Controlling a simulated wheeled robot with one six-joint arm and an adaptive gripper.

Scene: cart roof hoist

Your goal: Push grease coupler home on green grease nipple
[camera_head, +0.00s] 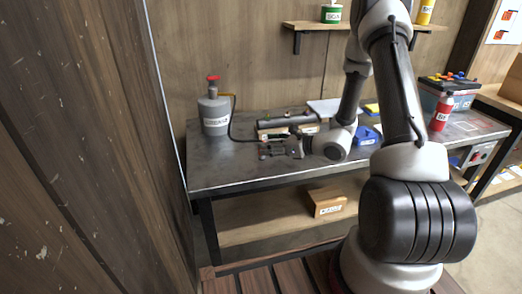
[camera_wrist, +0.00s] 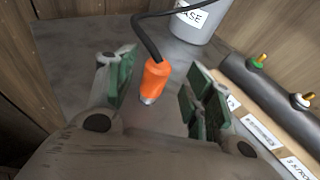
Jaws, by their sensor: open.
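The grease coupler (camera_wrist: 155,76) is an orange sleeve with a metal end on a black hose. In the wrist view it sits between the two green-padded fingers of my gripper (camera_wrist: 160,100), with a visible gap on each side. My gripper is open and also shows low over the bench in the head view (camera_head: 268,151). The green grease nipple (camera_wrist: 259,61) has a brassy tip and stands on a dark pipe (camera_wrist: 278,88), to the right of my gripper in the wrist view. The coupler is not clear in the head view.
A grey grease can (camera_head: 214,114) with a red top stands at the bench's left end; the hose runs from it. A second, pale nipple (camera_wrist: 302,101) is on the same pipe. A labelled wooden block (camera_wrist: 262,132) lies alongside the pipe. A blue object (camera_head: 367,135) lies right of my gripper.

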